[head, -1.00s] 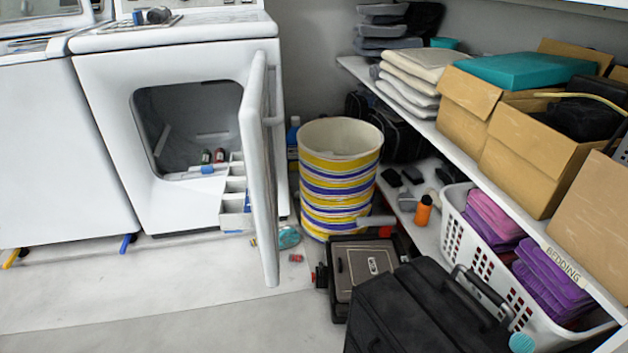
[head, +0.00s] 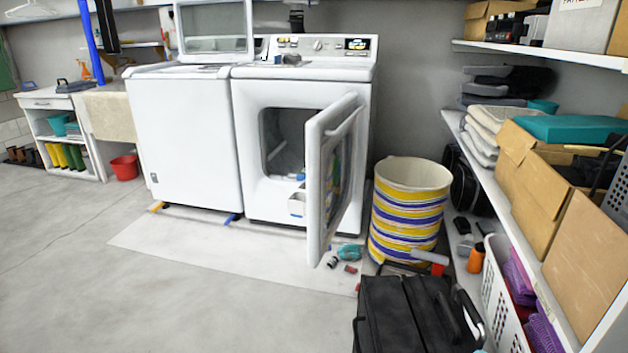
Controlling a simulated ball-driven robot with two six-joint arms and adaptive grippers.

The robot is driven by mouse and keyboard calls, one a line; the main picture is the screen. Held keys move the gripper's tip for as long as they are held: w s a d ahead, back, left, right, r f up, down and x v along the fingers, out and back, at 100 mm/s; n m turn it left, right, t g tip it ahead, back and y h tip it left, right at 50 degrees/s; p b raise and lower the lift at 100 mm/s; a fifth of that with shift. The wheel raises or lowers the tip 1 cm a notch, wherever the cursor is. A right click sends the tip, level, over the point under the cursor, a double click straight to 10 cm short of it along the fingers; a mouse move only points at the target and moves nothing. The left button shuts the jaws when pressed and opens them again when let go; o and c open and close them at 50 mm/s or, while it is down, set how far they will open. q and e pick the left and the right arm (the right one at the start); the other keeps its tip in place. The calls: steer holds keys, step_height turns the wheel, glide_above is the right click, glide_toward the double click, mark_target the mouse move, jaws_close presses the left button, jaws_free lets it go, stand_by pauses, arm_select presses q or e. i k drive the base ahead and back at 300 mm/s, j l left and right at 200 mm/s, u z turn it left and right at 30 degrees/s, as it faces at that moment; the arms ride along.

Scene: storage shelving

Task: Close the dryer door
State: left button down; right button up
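The white dryer (head: 351,77) stands against the back wall in the head view, right of a white washer (head: 185,140). Its door (head: 318,185) is open, hinged on the right side and swung out toward me. The door shows nearly edge-on and hides part of the opening. Neither of my grippers is in view.
A striped bin (head: 408,210) stands right of the door. A black case (head: 405,310) sits in front of it. Small items, including a teal one (head: 349,252), lie on the floor by the door. Loaded shelves (head: 545,270) line the right. The floor (head: 130,290) at left is clear.

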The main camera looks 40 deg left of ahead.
mark_target(324, 195)
steer(key=l+u, duration=0.3)
steer(key=u, duration=0.15)
steer(key=l+u, duration=0.65)
steer(key=u, duration=0.2)
steer(key=k+j, duration=0.05)
